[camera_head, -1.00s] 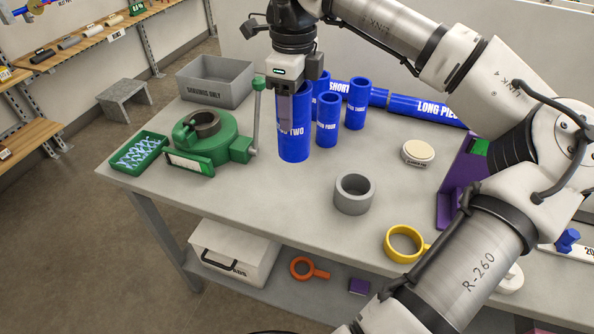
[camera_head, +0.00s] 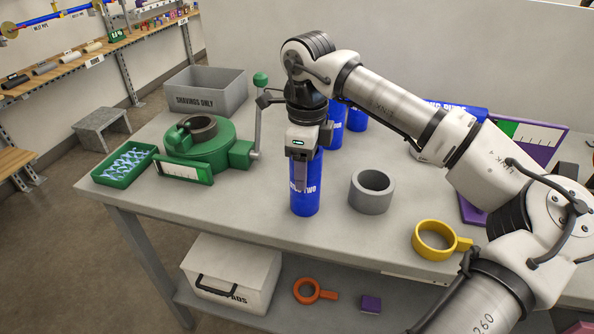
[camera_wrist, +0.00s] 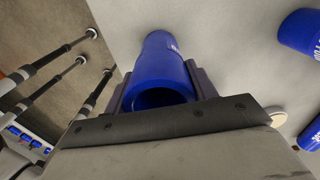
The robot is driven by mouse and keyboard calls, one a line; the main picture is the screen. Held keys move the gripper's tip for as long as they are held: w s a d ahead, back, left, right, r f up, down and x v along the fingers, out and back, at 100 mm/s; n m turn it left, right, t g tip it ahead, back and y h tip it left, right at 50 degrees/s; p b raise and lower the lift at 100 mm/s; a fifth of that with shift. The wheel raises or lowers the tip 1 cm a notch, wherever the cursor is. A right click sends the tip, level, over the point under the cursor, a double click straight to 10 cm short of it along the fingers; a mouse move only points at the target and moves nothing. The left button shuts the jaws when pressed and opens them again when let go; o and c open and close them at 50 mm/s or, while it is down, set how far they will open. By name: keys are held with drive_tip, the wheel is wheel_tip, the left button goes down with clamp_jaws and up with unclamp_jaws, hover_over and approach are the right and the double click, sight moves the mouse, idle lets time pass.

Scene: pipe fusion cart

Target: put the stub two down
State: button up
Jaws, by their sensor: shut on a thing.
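Stub two (camera_head: 305,187) is a blue upright pipe with white lettering, in the front middle of the table in the head view. My gripper (camera_head: 302,172) comes down from above and is shut on its upper part. In the wrist view stub two (camera_wrist: 163,65) sits between the two fingers (camera_wrist: 160,88), with its open end towards the camera. Its lower end is at or close to the tabletop; I cannot tell whether it touches.
A grey ring (camera_head: 372,192) stands close to the right of stub two. A yellow ring clamp (camera_head: 436,240) lies at the front right. The green facing tool (camera_head: 207,150) and green tray (camera_head: 125,164) are to the left. Other blue stubs (camera_head: 336,128) stand behind. The tabletop left of stub two (camera_head: 245,205) is clear.

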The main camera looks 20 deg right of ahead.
drive_tip(key=shift+s+d+f, duration=0.1)
drive_tip(key=shift+d, duration=0.05)
drive_tip(key=o, duration=1.4)
wheel_tip(320, 180, up, 12)
drive_tip(key=shift+r+b, duration=0.25)
drive_tip(key=shift+b, duration=0.5)
